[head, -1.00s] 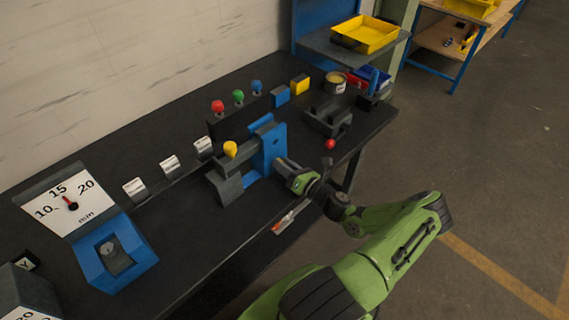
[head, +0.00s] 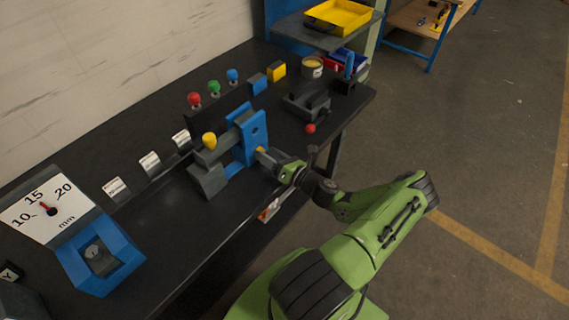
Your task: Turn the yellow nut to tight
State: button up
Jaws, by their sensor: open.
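A small yellow part (head: 261,149), probably the yellow nut, shows at the right face of the upright blue plate (head: 250,138). It is mostly hidden between the plate and my gripper. My gripper (head: 273,161) is open and points left at it, just to the right of the plate. I cannot tell whether the fingers touch or surround the nut. A yellow knob (head: 209,140) sits on top of the dark block (head: 207,178) left of the plate.
Small labelled blocks (head: 149,164), coloured knobs (head: 214,87) and a dark fixture with a red ball (head: 310,128) share the dark bench. An orange-tipped tool (head: 268,212) lies at the front edge.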

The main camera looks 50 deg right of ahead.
jog(key=s, duration=1.4)
jog(key=shift+s+d, duration=0.15)
jog(key=shift+d, duration=0.05)
jog(key=w+a+r+n+g+y, duration=0.25)
jog(key=a+r+n+g, duration=0.4)
jog(key=n, duration=0.65)
jog(key=w+a+r+n+g+y, duration=0.2)
jog(key=a+r+n+g+y, duration=0.1)
jog(key=a+n+g, duration=0.75)
jog(key=s+a+r+n+t+h, duration=0.2)
jog(key=s+a+r+n+h, duration=0.1)
jog(key=r+n, duration=0.5)
jog(key=s+a+r+n+t+h, duration=0.2)
jog(key=s+a+r+n+h, duration=0.1)
jog(key=s+a+r+n, duration=0.3)
notch_tip(320, 180, up, 3)
jog(key=n, duration=0.4)
jog(key=shift+a+f+t, duration=0.2)
jog(key=shift+a+t, duration=0.1)
jog(key=shift+a, duration=0.05)
